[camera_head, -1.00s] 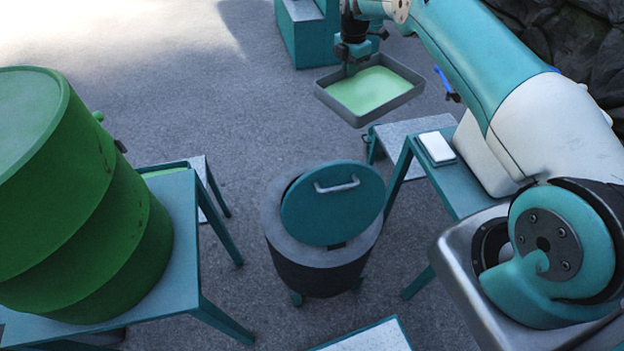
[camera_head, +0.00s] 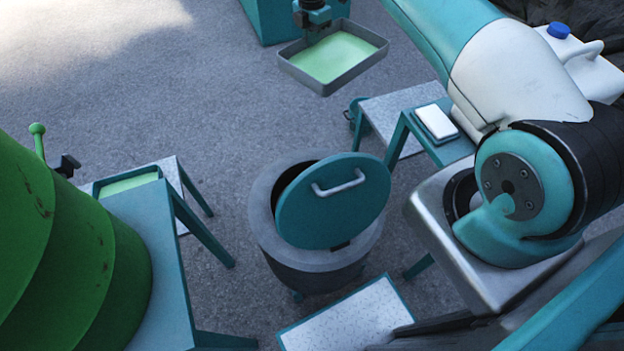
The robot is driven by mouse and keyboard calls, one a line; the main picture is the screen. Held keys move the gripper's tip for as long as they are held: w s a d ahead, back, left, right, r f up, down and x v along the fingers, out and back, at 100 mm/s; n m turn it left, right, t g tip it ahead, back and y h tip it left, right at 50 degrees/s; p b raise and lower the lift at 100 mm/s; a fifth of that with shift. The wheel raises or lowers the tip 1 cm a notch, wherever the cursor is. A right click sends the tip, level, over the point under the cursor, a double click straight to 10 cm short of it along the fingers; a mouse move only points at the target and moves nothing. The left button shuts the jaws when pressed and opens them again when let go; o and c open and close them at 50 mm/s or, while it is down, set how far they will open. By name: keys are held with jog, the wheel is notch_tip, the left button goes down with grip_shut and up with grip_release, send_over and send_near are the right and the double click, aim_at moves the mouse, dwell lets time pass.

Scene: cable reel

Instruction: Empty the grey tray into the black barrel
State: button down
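The grey tray (camera_head: 327,89) holds a layer of pale green liquid (camera_head: 333,57) and hangs near level above the floor at the top of the view. My gripper (camera_head: 309,35) is at the tray's far left rim and appears shut on it; the fingertips are small and partly hidden. The black barrel (camera_head: 312,274) stands on the floor at the middle, nearer than the tray. Its teal lid (camera_head: 333,201) with a pale handle sits askew on top, leaving a dark gap at the left and covering much of the opening.
A large green drum (camera_head: 60,255) stands on a teal table (camera_head: 160,235) at left. Behind it is another tray of green liquid (camera_head: 128,184). Low tables stand right (camera_head: 385,108) and in front (camera_head: 345,322). A white pad (camera_head: 436,121) and a white jug (camera_head: 590,72) are at right.

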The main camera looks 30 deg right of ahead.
notch_tip(320, 180, down, 28)
jog(key=b, duration=2.7)
jog(key=shift+w, duration=0.15)
jog(key=shift+r, duration=0.1)
